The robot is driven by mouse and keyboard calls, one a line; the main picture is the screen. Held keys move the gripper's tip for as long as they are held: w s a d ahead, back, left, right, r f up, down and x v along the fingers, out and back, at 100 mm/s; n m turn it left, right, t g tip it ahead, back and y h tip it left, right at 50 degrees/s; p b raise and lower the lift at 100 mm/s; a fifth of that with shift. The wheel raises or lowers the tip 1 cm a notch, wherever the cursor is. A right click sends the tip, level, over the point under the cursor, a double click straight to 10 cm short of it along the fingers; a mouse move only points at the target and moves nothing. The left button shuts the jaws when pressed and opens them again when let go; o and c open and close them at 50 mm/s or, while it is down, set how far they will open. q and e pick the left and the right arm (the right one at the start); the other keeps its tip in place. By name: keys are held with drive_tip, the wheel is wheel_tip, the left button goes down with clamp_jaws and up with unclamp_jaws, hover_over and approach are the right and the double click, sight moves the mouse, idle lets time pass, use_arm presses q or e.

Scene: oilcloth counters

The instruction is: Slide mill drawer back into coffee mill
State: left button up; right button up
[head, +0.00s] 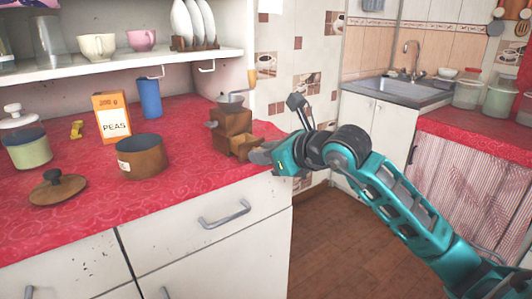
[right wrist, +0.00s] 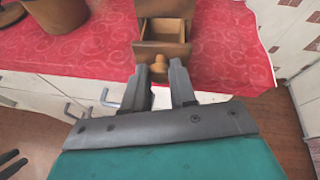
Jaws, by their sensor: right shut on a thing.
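The wooden coffee mill (head: 231,123) stands near the right end of the red counter, with a metal hopper on top. Its mill drawer (head: 242,150) sticks out toward the right gripper. In the right wrist view, the open drawer (right wrist: 164,48) shows its hollow inside and a round wooden knob (right wrist: 158,70) on its front. My right gripper (head: 258,154) is at the drawer's front, its fingers (right wrist: 160,82) on both sides of the knob, shut on it. My left gripper is not in the head view.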

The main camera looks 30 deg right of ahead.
sight(254, 147)
drive_tip(key=shift+w, duration=0.15)
drive_tip(key=shift+w+a, duration=0.15)
drive_tip(key=shift+w, duration=0.7)
drive_tip(key=shift+w, duration=0.15)
drive_tip(key=shift+w+a, duration=0.15)
drive_tip(key=shift+w, duration=0.65)
drive_tip(key=o, duration=1)
drive_tip(key=shift+s, duration=0.15)
